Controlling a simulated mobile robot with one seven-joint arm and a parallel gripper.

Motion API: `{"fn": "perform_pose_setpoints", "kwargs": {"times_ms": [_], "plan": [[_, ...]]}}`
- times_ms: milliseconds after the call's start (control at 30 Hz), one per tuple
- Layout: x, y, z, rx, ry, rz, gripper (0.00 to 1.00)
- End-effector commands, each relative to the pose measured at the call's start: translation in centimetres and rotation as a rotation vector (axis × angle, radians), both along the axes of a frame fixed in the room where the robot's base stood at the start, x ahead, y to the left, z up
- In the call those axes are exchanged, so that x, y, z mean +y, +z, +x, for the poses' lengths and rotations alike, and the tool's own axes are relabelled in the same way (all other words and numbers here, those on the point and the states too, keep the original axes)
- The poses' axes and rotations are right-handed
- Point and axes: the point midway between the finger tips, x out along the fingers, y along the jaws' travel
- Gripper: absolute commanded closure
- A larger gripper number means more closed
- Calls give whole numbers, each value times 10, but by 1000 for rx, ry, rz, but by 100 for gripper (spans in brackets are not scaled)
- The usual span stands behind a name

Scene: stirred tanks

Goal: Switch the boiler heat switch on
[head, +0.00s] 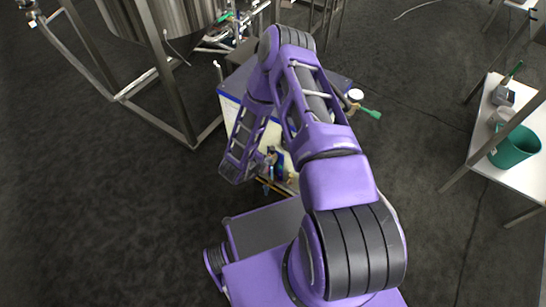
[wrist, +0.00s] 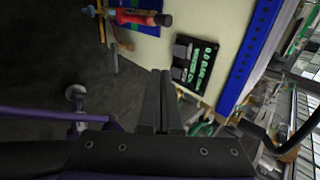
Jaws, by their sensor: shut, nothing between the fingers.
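In the wrist view my gripper (wrist: 160,74) is shut and empty, its two dark fingers close together. Ahead of it and slightly right, a black control box (wrist: 195,63) with green lit characters is mounted on a cream panel (wrist: 150,48). The fingertips appear apart from the box, near the panel's lower edge. I cannot make out which part is the boiler heat switch. In the head view my arm covers much of the cream panel (head: 232,112), and the box and my fingers cannot be made out.
A blue strip with holes (wrist: 250,55) edges the panel. A red and blue fitting (wrist: 138,17) lies to its left. A steel tank (head: 172,18) on a metal frame stands back left. A white table (head: 519,179) with a green bucket (head: 515,147) stands right. The dark floor at left is clear.

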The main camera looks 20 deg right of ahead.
Motion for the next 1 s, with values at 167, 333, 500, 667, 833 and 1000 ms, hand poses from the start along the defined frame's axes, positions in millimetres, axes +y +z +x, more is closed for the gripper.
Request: {"fn": "perform_pose_setpoints", "kwargs": {"times_ms": [167,333,500,667,833,1000], "plan": [[-21,-29,13,1,-4,0,100],[-41,-56,29,-1,-4,-2,100],[-62,-66,45,-2,-3,-1,100],[-75,-68,54,0,-1,0,100],[-81,-68,58,1,-1,0,100],[-81,-68,58,1,-1,0,100]]}}
